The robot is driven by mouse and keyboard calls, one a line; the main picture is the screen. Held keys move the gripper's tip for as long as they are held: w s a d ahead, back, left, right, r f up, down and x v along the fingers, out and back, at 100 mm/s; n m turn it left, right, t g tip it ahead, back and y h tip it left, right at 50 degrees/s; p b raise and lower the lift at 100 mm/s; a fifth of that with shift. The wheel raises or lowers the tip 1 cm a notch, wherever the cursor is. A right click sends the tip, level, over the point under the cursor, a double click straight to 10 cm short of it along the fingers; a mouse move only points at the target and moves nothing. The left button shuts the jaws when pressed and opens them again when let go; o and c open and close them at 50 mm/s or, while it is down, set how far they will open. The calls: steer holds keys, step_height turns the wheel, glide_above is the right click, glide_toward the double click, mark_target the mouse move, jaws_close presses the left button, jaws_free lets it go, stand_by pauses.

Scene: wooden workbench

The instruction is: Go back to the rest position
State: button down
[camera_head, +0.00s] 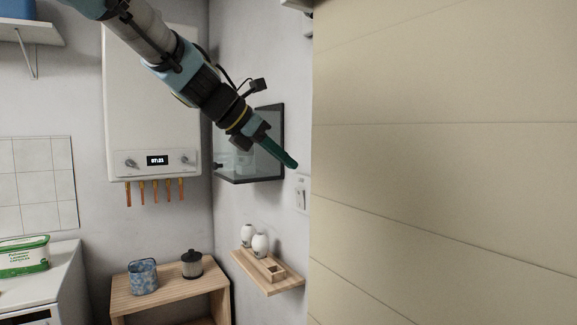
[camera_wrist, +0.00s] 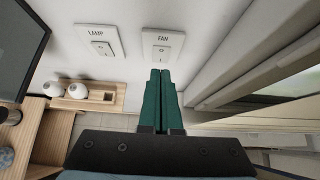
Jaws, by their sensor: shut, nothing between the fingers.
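My gripper (camera_head: 291,164) reaches in from the top left in the head view, pointing down and to the right. Its green fingers are shut, with nothing between them. In the wrist view the gripper (camera_wrist: 160,72) points at the wall, with its tips just below the switch labelled FAN (camera_wrist: 162,47). I cannot tell whether they touch the wall. A second switch labelled LAMP (camera_wrist: 100,41) is to the left. In the head view a switch plate (camera_head: 300,193) shows on the wall below the fingertips.
A wall-mounted glass-fronted dark frame (camera_head: 283,140) is close behind the gripper. A white boiler (camera_head: 150,90) hangs at the left. A small wooden shelf (camera_head: 285,287) with two white round items is below. A wooden bench (camera_head: 215,283) holds a blue container and a dark jar. A beige panelled surface (camera_head: 445,160) fills the right.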

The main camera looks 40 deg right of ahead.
stand_by(0.4)
steer(key=w+a+f+m+t+y, duration=0.1)
steer(key=w+a+f+m+y, duration=0.25)
steer(key=a+f, duration=0.55)
steer(key=w+a+f+m+t+y, duration=0.2)
steer(key=w+a+f+m, duration=0.25)
steer(key=a+f, duration=0.5)
steer(key=s+a+f+m+y, duration=0.1)
steer(key=s+a+f+m, duration=0.1)
steer(key=a, duration=0.6)
steer(key=s+a+f+m+y, duration=0.2)
steer(key=a+f+m, duration=0.3)
steer(key=a, duration=0.3)
steer(key=s+a+f+m+y, duration=0.1)
steer(key=s+a+f+m, duration=0.1)
steer(key=a, duration=0.6)
steer(key=shift+a+f+m+g+y, duration=0.2)
steer(key=shift+f+m+g+y, duration=0.15)
steer(key=shift+f+m, duration=0.4)
